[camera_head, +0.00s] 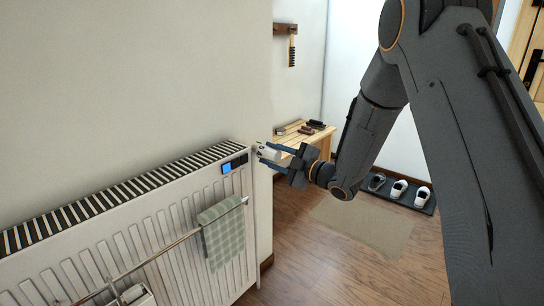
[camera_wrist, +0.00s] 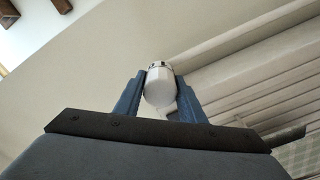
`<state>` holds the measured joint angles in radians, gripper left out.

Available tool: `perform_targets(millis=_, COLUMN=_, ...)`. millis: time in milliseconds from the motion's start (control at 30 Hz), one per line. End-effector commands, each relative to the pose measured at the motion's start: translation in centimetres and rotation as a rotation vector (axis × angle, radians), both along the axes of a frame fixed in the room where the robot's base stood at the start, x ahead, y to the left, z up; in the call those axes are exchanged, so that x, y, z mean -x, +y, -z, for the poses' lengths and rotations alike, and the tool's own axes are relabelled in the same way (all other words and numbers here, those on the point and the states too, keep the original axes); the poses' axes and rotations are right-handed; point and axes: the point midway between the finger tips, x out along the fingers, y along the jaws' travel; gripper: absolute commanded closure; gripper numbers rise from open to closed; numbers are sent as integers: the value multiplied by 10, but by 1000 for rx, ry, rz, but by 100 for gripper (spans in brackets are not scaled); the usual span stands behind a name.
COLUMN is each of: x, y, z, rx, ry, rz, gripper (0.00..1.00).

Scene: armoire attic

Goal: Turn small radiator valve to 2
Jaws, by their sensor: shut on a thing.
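The small white radiator valve (camera_head: 266,151) is at the right end of the white radiator (camera_head: 150,235), near its top corner. My gripper (camera_head: 268,153) reaches it from the right, with its fingers on either side of the valve head. In the wrist view the white rounded valve head (camera_wrist: 160,88) sits between the two blue fingertips of my gripper (camera_wrist: 160,84), which touch its sides. The gripper is shut on it. The numbers on the valve cannot be read in either view.
A small display (camera_head: 234,164) sits on the radiator's upper right. A green checked towel (camera_head: 223,236) hangs on a rail (camera_head: 160,244) in front. A wooden bench (camera_head: 304,138) stands behind the gripper. Shoes on a dark tray (camera_head: 399,191) and a beige mat (camera_head: 362,225) lie on the floor.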

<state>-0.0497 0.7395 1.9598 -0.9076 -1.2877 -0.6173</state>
Motion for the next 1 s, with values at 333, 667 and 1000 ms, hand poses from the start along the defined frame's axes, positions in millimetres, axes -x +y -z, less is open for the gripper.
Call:
perform_targets(millis=333, x=2, y=0, z=3, rx=1, ry=6, rz=-2, gripper=52)
perform_targets(millis=667, x=1, y=-1, z=1, rx=1, ry=3, rz=0, gripper=45)
perform_targets(millis=1000, x=27, y=-35, z=1, rx=0, ry=5, rz=4, gripper=45)
